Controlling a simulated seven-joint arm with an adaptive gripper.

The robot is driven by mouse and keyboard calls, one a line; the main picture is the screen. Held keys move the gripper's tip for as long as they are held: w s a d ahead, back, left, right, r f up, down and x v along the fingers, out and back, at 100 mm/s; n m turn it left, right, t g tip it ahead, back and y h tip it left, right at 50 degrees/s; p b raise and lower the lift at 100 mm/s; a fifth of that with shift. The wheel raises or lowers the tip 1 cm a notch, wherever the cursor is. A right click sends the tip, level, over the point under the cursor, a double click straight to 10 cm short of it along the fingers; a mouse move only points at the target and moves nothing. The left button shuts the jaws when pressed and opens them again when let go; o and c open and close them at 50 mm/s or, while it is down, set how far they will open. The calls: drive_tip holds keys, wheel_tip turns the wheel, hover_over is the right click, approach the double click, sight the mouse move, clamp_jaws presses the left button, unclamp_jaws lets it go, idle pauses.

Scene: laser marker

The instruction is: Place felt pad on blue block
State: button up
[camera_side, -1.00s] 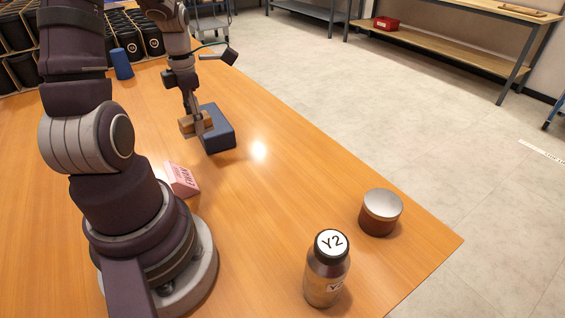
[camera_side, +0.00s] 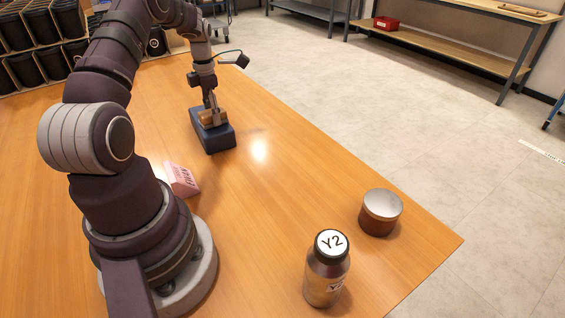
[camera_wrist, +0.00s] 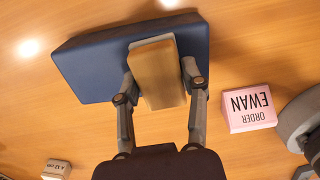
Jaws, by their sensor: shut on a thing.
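The felt pad (camera_side: 208,118) is a tan-brown block. My gripper (camera_side: 213,116) is shut on it, one finger at each side, and points down over the blue block (camera_side: 219,140). The blue block is a dark blue slab lying on the table. In the wrist view the pad (camera_wrist: 157,75) lies between the two fingers of my gripper (camera_wrist: 160,80), overlapping the blue block (camera_wrist: 88,72). The pad sits at the top of the block in the side view; I cannot tell whether they touch.
A pink block (camera_side: 181,179) with printed text stands near my base. A metal bottle marked Y2 (camera_side: 327,270) and a brown jar with a silver lid (camera_side: 380,212) stand at the front right. Black bins (camera_side: 48,65) fill the back left. The wooden table (camera_side: 280,215) is clear between.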

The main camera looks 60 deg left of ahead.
drive_tip(key=shift+f, duration=0.15)
drive_tip(key=o, duration=1)
drive_tip(key=shift+o, duration=0.2)
wheel_tip(320, 180, up, 12)
drive_tip(key=w+d+r+m+t+y, duration=0.1)
drive_tip(key=w+d+r+m, duration=0.3)
drive_tip(key=d+m, duration=0.5)
drive_tip(key=s+d+m+t, duration=0.2)
drive_tip(key=s+d+m, duration=0.2)
drive_tip(key=d+m, duration=0.5)
drive_tip(key=s+d+m+t+h, duration=0.1)
drive_tip(key=s+d+m, duration=0.3)
drive_tip(key=d+m, duration=0.5)
drive_tip(key=m+t, duration=0.1)
drive_tip(key=m, duration=0.8)
drive_tip(key=shift+f+t, duration=0.15)
drive_tip(key=shift+t, duration=0.15)
